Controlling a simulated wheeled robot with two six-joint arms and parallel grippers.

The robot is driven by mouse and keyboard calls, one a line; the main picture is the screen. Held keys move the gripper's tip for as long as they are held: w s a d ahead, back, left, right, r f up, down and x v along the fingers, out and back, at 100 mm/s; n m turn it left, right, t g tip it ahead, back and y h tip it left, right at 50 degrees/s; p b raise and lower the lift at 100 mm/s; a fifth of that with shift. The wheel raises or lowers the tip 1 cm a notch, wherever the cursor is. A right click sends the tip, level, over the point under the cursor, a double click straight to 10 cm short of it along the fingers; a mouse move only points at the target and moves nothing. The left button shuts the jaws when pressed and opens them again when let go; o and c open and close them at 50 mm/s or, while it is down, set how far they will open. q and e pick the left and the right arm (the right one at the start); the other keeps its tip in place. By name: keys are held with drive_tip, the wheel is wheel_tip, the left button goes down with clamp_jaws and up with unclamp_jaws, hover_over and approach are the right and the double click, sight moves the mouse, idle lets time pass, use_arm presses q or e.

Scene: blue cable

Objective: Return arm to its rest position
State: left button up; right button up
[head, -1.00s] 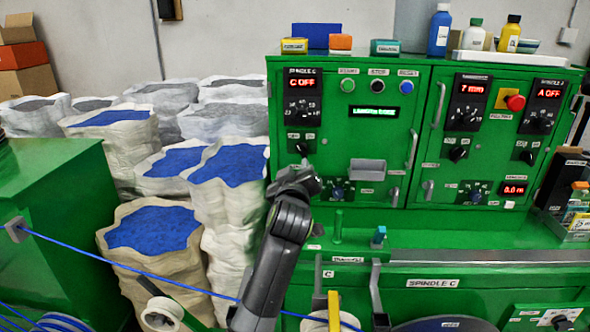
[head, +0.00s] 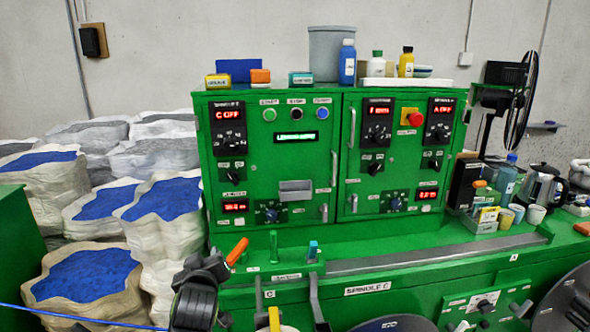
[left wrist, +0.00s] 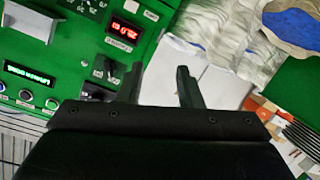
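My left arm comes up at the bottom left of the head view, with its dark left gripper (head: 208,268) in front of the green machine's lower left corner. The left wrist view shows its two fingers (left wrist: 158,80) apart with nothing between them. They point toward the machine's panel edge and the pale sacks. The blue cable (head: 80,317) crosses the bottom left of the head view, and part of it is hidden behind the arm. My right gripper is not in view.
The green control cabinet (head: 300,165) fills the middle. An orange handle (head: 237,252) stands close beside the left gripper. Sacks with blue contents (head: 85,275) crowd the left. Bottles (head: 347,62) stand on the cabinet, and a kettle (head: 542,184) stands at the right.

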use_arm(q)
drive_tip(key=s+a+f+m+g+h, duration=0.1)
drive_tip(key=s+a+f+m+g, duration=0.2)
drive_tip(key=s+f, duration=0.85)
drive_tip(key=s+a+f+m+g, duration=0.1)
drive_tip(key=s+a+f+g, duration=0.3)
drive_tip(key=s+f, duration=0.75)
drive_tip(key=s+m+g+h, duration=0.1)
drive_tip(key=s+m+g, duration=0.25)
drive_tip(key=s, duration=1.45)
wheel_tip(320, 180, down, 24)
drive_tip(key=g+b, duration=0.2)
drive_tip(key=s+f+g+h+b, duration=0.1)
drive_tip(key=s+f, duration=1.4)
drive_tip(key=f, duration=0.3)
drive_tip(key=shift+s+d, duration=0.25)
drive_tip(key=shift+d, duration=0.05)
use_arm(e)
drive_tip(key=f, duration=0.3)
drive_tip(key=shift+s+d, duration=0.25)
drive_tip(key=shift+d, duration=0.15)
